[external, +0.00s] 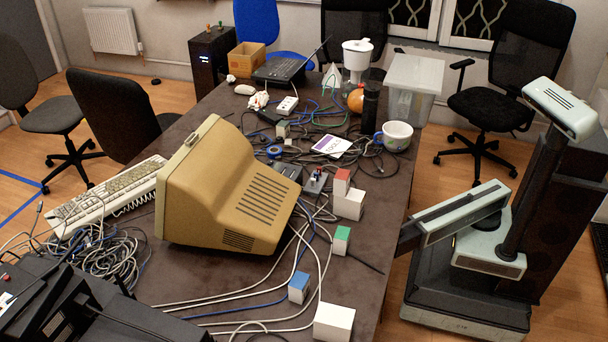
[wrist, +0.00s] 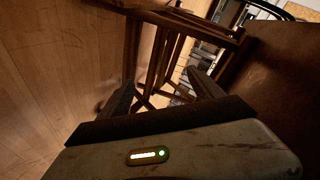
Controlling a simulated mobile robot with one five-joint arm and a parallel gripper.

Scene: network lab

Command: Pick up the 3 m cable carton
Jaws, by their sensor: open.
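Several small cartons stand along the right side of the table: a red-and-white one (external: 341,183) touching a white one (external: 349,205), a green-and-white one (external: 342,240), a blue-and-white one (external: 299,287) and a larger white one (external: 334,322) at the front. No lengths can be read, so I cannot tell which is the 3 m cable carton. In the wrist view my gripper (wrist: 162,92) is open, with nothing between its dark fingers. It faces the floor and a wooden frame. In the external view my arm reaches the table's right edge; its fingers cannot be made out there.
The table (external: 392,213) carries a beige monitor (external: 225,190), loose cables (external: 110,255) and a white cup (external: 397,135) near the right edge. Wooden frame bars (wrist: 160,60) cross the wrist view, with a brown surface on the right. Bare floor (wrist: 45,75) is at left.

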